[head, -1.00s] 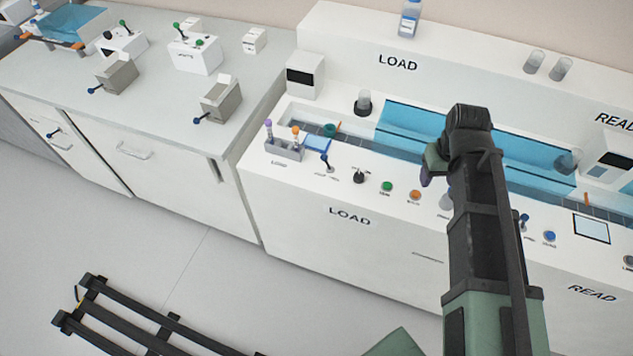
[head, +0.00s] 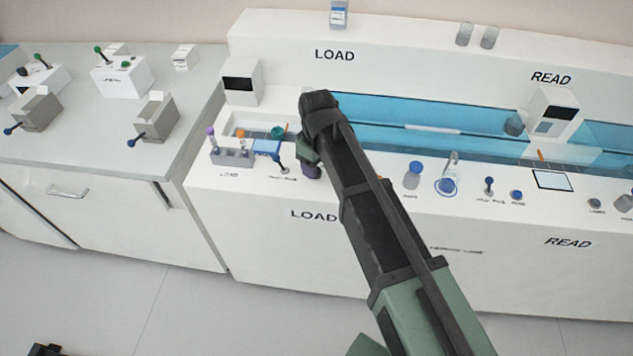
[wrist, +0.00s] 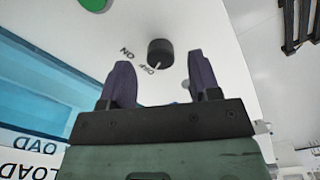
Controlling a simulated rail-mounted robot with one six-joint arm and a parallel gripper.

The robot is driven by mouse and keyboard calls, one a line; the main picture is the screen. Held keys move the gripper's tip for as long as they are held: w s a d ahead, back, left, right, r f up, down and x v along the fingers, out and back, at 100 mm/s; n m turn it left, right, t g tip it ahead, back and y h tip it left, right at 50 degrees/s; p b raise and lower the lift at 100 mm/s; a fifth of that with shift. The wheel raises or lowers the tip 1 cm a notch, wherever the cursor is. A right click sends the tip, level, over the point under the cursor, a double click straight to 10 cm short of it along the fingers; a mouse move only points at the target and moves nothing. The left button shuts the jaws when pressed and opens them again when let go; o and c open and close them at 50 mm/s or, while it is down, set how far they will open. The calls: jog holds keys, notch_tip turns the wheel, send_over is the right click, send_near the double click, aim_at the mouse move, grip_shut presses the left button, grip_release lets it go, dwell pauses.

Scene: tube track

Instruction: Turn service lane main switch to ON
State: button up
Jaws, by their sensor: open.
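A round black rotary knob (wrist: 160,52) stands on the white panel in the wrist view, with ON and OFF printed beside it. Its white pointer mark is on the OFF side. My gripper (wrist: 160,62) is open and empty, with its two purple fingers on either side of the knob in the picture. I cannot tell how far the fingertips are from it. In the head view my gripper (head: 311,171) is over the front panel of the LOAD console (head: 255,208), and my arm hides the knob there.
A green button (wrist: 93,3) shows in the wrist view.

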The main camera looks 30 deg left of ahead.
notch_tip(320, 180, down, 3)
jog(key=shift+r+b, duration=0.15)
jog(key=shift+b, duration=0.45)
jog(key=shift+r, duration=0.1)
jog(key=shift+r, duration=0.1)
jog(key=shift+c, duration=0.3)
